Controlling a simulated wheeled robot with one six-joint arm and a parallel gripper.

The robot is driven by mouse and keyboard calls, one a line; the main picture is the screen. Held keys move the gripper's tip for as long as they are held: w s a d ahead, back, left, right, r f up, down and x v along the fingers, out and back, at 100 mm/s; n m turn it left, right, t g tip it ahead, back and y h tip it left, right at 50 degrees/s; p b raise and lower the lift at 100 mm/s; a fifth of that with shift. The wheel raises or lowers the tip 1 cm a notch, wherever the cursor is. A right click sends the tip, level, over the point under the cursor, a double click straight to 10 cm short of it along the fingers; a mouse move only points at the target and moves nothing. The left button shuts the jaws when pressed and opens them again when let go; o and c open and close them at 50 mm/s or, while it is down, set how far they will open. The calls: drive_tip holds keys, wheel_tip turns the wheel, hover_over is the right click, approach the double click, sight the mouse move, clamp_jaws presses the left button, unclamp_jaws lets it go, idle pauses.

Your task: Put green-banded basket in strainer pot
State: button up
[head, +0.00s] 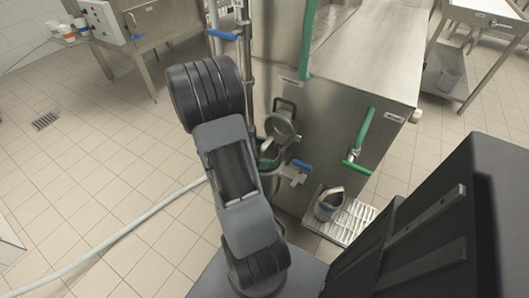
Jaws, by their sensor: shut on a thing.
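The strainer pot (272,172) is a small steel vessel on the front of the large steel tank. Its round lid (281,128) stands open. A green band (267,162) shows at the pot's mouth, beside my arm. It looks like part of the green-banded basket, but most of it is hidden, and I cannot tell how deep it sits. My dark arm crosses the middle of the head view and covers the pot's left side. My gripper is hidden behind the arm, so its fingers do not show.
A blue-banded steel basket (328,204) stands on a slatted drain tray (355,222) right of the pot. A pale hose (125,235) crosses the tiled floor at left.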

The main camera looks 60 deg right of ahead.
drive_tip(key=o, duration=1.1)
drive_tip(key=shift+r, duration=0.25)
drive_tip(key=r+p+v, duration=0.1)
drive_tip(key=p+v, duration=0.2)
drive_tip(key=v, duration=0.8)
drive_tip(key=a+r+m+t+y, duration=0.2)
drive_tip(key=a+t, duration=0.2)
drive_tip(key=a, duration=0.3)
drive_tip(key=w+a+r+m+t+y, duration=0.1)
drive_tip(key=a+r+m+t+y, duration=0.1)
drive_tip(key=a+t, duration=0.3)
drive_tip(key=a+r+m+t+y, duration=0.3)
drive_tip(key=a+t+y, duration=0.1)
drive_tip(key=a, duration=0.6)
drive_tip(key=shift+w+a+m+t, duration=0.1)
drive_tip(key=shift+w+m+t, duration=0.3)
